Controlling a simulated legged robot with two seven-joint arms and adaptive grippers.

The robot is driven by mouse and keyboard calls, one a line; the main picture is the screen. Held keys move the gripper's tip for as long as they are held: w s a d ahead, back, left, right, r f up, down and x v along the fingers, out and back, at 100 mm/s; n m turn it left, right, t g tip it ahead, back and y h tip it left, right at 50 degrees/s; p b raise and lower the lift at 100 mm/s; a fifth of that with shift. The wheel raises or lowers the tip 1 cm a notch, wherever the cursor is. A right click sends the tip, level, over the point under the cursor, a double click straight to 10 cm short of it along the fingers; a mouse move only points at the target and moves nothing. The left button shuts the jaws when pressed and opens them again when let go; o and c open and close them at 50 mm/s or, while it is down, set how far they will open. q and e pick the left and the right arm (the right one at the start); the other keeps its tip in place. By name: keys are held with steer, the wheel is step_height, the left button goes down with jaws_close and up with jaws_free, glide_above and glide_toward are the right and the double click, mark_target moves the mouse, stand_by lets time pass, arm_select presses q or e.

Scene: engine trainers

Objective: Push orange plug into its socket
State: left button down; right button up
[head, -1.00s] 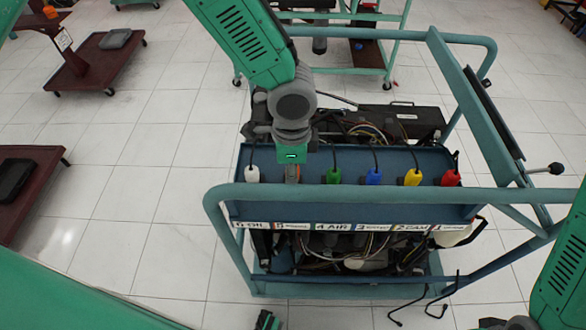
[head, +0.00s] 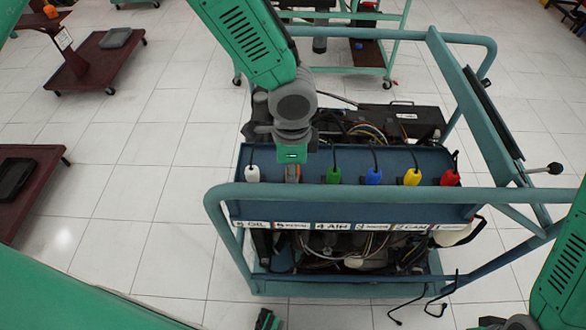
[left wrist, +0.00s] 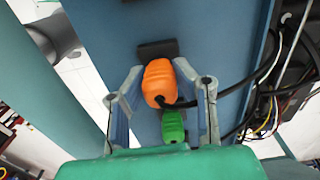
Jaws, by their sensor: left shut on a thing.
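The orange plug (left wrist: 158,80) sits between the two fingers of my left gripper (left wrist: 159,70) in the left wrist view, with a black cable at its lower side. The fingers are shut on it. A dark block (left wrist: 157,48) on the blue panel lies just beyond the plug; the picture does not show whether the plug is seated in a socket there. In the head view my left gripper (head: 292,171) points down at the panel between the white and green plugs, and a little orange shows there.
The blue panel (head: 315,155) also carries white (head: 252,174), green (head: 333,175), blue (head: 373,176), yellow (head: 412,177) and red (head: 450,178) plugs with cables. A teal rail (head: 340,193) runs along the trainer's near side. Open tiled floor lies to the left.

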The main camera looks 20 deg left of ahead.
arm_select(q)
steer(key=shift+f+b, duration=0.3)
steer(key=shift+f, duration=0.2)
steer(key=c, duration=1.2)
jaws_free()
steer(key=shift+r, duration=0.4)
step_height(320, 180, up, 11)
steer(key=shift+w, duration=0.1)
